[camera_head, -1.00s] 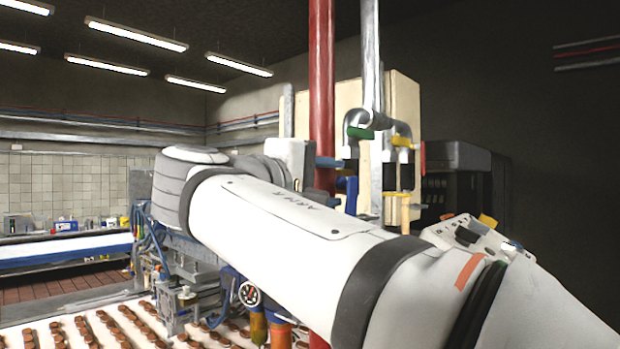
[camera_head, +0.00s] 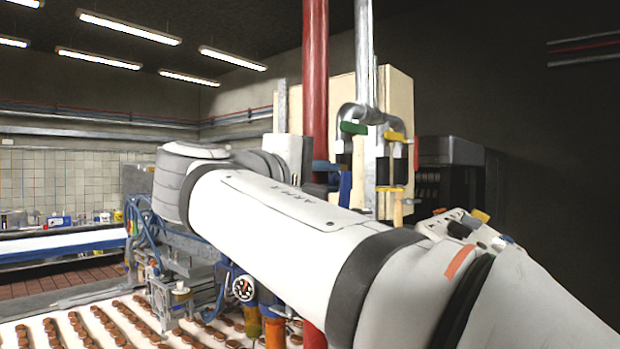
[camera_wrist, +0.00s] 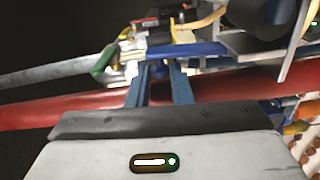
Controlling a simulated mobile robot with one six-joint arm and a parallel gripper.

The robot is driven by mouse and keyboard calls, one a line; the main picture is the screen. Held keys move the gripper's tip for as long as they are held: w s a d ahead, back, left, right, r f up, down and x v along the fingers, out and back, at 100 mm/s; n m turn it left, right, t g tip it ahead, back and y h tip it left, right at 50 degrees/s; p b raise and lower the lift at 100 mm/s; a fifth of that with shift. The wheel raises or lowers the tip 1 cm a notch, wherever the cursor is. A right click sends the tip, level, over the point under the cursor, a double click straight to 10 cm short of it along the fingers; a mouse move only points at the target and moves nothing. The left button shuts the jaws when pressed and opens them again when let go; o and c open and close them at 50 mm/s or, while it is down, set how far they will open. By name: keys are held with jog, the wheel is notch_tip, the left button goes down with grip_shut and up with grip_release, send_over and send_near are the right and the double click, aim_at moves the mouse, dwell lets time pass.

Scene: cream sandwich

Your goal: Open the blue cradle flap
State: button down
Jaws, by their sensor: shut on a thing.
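The blue cradle flap (camera_wrist: 190,49) shows in the wrist view as a flat blue bar across the tips of my gripper (camera_wrist: 160,66). My two blue fingers are shut on it, though the exact contact is small and partly hidden. In the head view my gripper (camera_head: 324,166) is at the far end of my white arm, beside the red pipe. A blue piece (camera_head: 345,186), which looks like the flap, hangs just right of my fingers. My arm hides the area below it.
A red vertical pipe (camera_head: 315,80) and a silver pipe (camera_head: 364,60) stand close by. A cream cabinet (camera_head: 397,88) is behind. A conveyor with biscuits (camera_head: 100,325) lies lower left.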

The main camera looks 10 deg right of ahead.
jog(key=shift+f, duration=0.1)
jog(key=shift+s+d+f+m+b, duration=0.2)
jog(key=shift+m+b, duration=0.3)
jog(key=shift+b, duration=0.6)
jog(key=shift+s+d+r+m+b, duration=0.1)
jog(key=shift+s+r+m+b, duration=0.1)
jog(key=shift+m+b, duration=0.25)
jog(key=shift+r, duration=0.15)
jog(key=c, duration=1.3)
grip_release()
jog(key=b+v, duration=0.1)
jog(key=v, duration=0.7)
jog(key=shift+d, duration=0.1)
